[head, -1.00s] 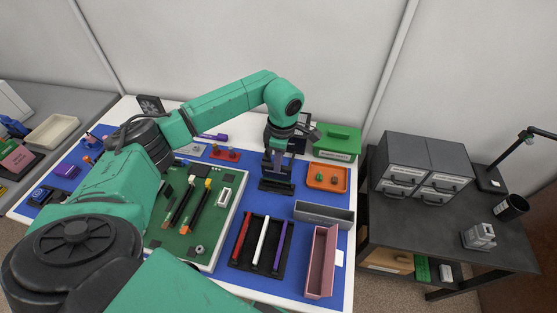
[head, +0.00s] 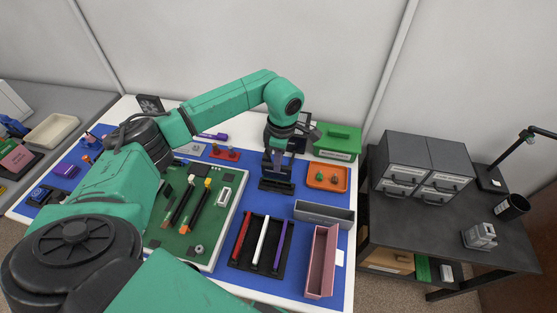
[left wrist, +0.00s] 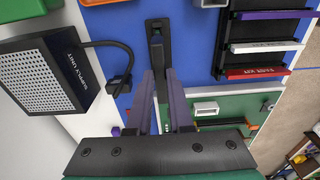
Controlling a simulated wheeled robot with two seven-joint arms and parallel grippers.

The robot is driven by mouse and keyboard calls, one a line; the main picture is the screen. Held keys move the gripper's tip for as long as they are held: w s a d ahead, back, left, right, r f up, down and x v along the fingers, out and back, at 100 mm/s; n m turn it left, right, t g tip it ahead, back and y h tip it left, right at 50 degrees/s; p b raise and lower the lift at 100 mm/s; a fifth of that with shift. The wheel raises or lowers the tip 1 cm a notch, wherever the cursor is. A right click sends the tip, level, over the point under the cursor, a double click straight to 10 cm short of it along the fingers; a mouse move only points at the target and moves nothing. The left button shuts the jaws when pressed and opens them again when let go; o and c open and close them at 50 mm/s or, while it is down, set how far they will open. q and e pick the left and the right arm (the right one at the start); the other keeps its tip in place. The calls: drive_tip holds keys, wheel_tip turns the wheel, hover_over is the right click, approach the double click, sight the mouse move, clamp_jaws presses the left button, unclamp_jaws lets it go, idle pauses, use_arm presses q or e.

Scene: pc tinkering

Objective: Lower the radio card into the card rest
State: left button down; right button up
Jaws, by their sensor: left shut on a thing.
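My left gripper (head: 277,163) points down just above the black card rest (head: 276,186) at the back right of the blue mat. In the left wrist view its two grey-purple fingers (left wrist: 163,100) reach toward the rest (left wrist: 158,28). The gripper is shut on the radio card (left wrist: 159,80), a thin dark piece seen nearly edge-on between the fingers. The card is in line with the rest. The fingers and wrist hide most of it in the head view, and I cannot tell whether its lower edge touches the slot. My right gripper is out of view.
An orange tray (head: 343,179) and a green box (head: 338,137) stand right of the rest. A grey bin (head: 325,215), a pink bin (head: 321,262) and a black rack (head: 238,260) with coloured sticks lie in front. The green motherboard (head: 204,225) is to the left.

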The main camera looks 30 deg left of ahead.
use_arm(q)
drive_tip(key=shift+f+b, duration=0.85)
drive_tip(key=shift+f, duration=0.35)
drive_tip(key=c, duration=0.7)
unclamp_jaws()
drive_tip(key=shift+c, duration=0.2)
drive_tip(key=r+p, duration=0.3)
drive_tip(key=r, duration=0.2)
drive_tip(key=shift+d+r+p, duration=0.15)
drive_tip(key=shift+d+p, duration=0.05)
drive_tip(key=shift+p, duration=0.15)
